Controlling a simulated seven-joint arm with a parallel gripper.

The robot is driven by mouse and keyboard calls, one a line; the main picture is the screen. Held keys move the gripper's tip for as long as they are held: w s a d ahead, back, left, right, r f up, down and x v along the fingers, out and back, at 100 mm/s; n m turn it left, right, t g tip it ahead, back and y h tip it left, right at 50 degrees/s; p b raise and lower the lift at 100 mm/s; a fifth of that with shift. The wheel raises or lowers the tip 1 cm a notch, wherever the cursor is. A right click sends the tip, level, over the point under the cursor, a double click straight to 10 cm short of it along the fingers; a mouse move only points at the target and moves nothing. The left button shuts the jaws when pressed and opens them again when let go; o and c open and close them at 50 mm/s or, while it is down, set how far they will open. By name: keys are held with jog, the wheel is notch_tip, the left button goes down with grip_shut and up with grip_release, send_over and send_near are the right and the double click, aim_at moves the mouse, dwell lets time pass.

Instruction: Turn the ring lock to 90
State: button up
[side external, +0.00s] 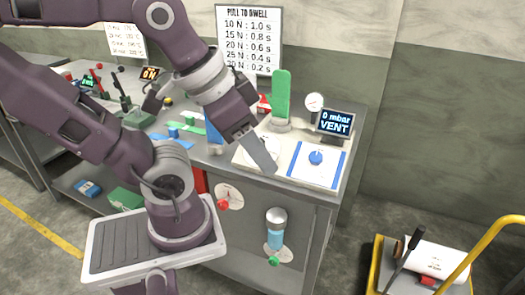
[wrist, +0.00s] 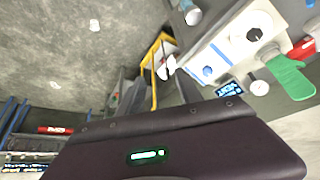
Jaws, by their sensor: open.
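My gripper (side external: 262,155) hangs over the near part of the white bench-top plate (side external: 290,174) in the side view, pointing down and right. It is open, with nothing visible between its fingers. In the wrist view a round white dial with a black centre (wrist: 253,34) sits on that plate; my gripper mostly hides this spot in the side view. I cannot tell for sure which one is the ring lock, and no angle marks are readable.
A blue knob (side external: 316,157) sits inside a blue-edged square on the plate. Behind stand a green glove form (side external: 281,95), a pressure gauge (side external: 314,103) and a display reading 0 mbar VENT (side external: 335,123). A yellow-railed trolley (side external: 425,268) is at lower right.

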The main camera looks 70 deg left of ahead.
jog(key=shift+o, duration=0.7)
notch_tip(320, 180, up, 4)
jog(key=shift+w+r, duration=0.1)
jog(key=s+a+f+m+g+y, duration=0.1)
jog(key=a+f+m+g+y, duration=0.3)
jog(key=a, duration=0.5)
jog(key=a+f+m+g+y, duration=0.2)
jog(key=a+m+g+y, duration=0.15)
jog(key=a+y, duration=0.4)
jog(key=w+a+r+m+t+y, duration=0.5)
jog(key=w+r+m+y, duration=0.1)
jog(key=w+m, duration=0.4)
jog(key=shift+n, duration=0.55)
jog(key=f, duration=2)
jog(key=shift+s+a+f, duration=0.15)
jog(key=shift+s+f, duration=0.2)
jog(key=shift+f, duration=0.05)
jog(key=a, duration=0.4)
jog(key=w+a, duration=0.1)
jog(key=a, duration=0.2)
jog(key=shift+w+f, duration=0.1)
jog(key=shift+f, duration=0.05)
jog(key=shift+c, duration=0.4)
